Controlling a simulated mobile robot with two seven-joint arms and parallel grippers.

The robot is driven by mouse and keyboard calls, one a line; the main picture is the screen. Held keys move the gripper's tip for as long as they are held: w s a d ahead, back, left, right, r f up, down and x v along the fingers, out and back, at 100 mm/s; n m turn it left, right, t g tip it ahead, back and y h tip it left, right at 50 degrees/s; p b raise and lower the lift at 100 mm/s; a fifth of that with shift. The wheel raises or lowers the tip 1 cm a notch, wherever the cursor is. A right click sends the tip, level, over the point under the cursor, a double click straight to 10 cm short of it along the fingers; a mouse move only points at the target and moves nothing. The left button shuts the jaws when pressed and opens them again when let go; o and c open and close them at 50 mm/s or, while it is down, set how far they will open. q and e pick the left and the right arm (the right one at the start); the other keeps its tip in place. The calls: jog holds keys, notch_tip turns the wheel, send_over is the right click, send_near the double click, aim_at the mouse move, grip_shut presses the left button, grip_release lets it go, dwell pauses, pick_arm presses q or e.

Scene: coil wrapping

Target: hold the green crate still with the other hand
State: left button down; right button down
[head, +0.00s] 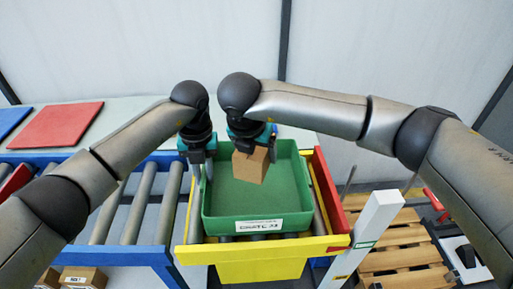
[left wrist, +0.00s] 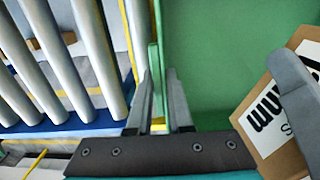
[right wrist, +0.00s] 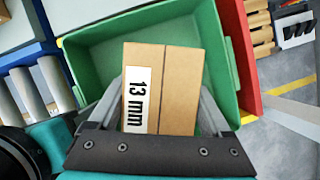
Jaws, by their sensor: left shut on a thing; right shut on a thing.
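The green crate (head: 225,221) sits upright on the roller conveyor, with a white label on its near wall. My left gripper (head: 203,168) is shut on the crate's left wall; in the left wrist view its fingers (left wrist: 160,108) lie on both sides of the wall's rim (left wrist: 155,70). My right gripper (head: 252,150) is shut on a brown cardboard box (head: 250,166) and holds it over the crate's inside. In the right wrist view the box (right wrist: 180,85) shows a label reading "13 mm" between the fingers. The visible crate floor is bare.
Grey rollers (head: 137,212) in a blue frame (head: 130,255) lie left of the crate. A yellow and red frame (head: 250,262) surrounds it. A white post (head: 368,232) and a wooden pallet (head: 405,265) stand at right. Red and blue panels (head: 58,125) lie at the back left.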

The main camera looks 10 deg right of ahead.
aim_at(248, 157)
jog(key=shift+f, duration=4.8)
jog(key=shift+c, duration=0.2)
grip_release()
jog(key=shift+o, duration=0.2)
jog(key=shift+f, duration=0.1)
jog(key=v, duration=1.2)
